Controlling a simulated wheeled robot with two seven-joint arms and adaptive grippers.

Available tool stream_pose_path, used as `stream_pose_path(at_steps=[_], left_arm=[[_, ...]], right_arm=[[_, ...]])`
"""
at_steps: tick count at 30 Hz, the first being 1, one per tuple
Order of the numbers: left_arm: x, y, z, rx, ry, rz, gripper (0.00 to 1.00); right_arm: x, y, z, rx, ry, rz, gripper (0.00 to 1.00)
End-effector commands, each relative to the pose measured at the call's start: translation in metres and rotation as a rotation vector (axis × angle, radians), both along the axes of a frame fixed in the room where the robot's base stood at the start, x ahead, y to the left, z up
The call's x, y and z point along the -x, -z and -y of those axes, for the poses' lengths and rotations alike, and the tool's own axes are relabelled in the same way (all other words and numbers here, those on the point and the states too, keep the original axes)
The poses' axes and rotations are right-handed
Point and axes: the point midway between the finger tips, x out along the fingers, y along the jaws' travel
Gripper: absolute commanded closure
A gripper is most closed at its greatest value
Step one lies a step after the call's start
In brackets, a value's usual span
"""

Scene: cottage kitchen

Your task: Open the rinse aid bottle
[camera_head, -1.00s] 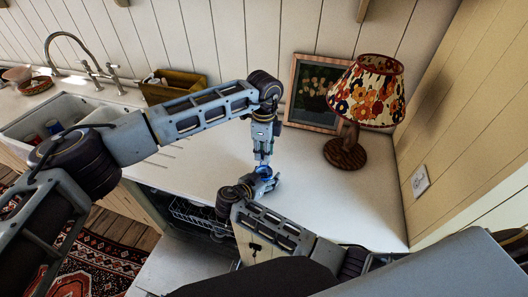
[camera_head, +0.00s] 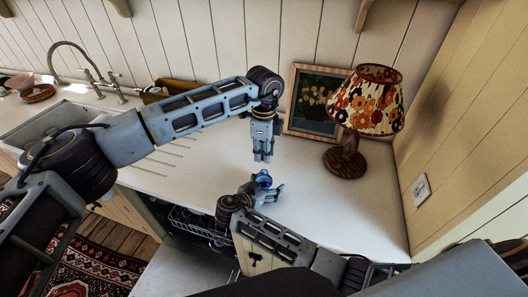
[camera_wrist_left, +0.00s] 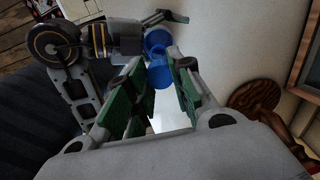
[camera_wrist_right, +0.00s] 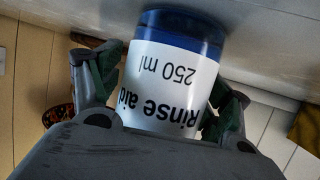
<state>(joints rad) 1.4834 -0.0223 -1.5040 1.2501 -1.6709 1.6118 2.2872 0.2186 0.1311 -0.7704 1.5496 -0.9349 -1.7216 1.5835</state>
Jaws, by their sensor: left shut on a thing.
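The rinse aid bottle (camera_head: 263,180) stands between the fingers of my right gripper (camera_head: 274,190), which is shut on it low over the counter. In the right wrist view the bottle (camera_wrist_right: 165,88) shows a white "Rinse aid 250 ml" label and a dark blue end. My left gripper (camera_head: 262,158) points down, a little above the bottle and apart from it. In the left wrist view a blue cap (camera_wrist_left: 161,76) is between its fingertips, and the blue top of the bottle (camera_wrist_left: 157,40) shows just beyond. In the head view the fingers mostly hide the cap.
A lamp with a floral shade (camera_head: 367,100) and a framed picture (camera_head: 314,102) stand behind on the right. A yellow-brown box (camera_head: 165,90) and the sink (camera_head: 50,130) are to the left. An open dishwasher rack (camera_head: 195,222) is below the counter edge. The counter right of the bottle is clear.

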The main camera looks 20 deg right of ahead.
Motion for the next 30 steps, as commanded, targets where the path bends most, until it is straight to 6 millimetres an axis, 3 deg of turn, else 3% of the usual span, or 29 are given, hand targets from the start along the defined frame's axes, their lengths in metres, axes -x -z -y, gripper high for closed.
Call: stream_pose_path(at_steps=[14, 30], left_arm=[[0.0, 0.0, 0.0, 0.0, 0.0, 0.0, 1.0], [0.0, 0.0, 0.0, 0.0, 0.0, 0.0, 1.0]], right_arm=[[0.003, -0.002, -0.005, 0.0, -0.001, 0.0, 0.21], [0.039, -0.027, -0.056, -0.003, -0.002, -0.001, 0.21]])
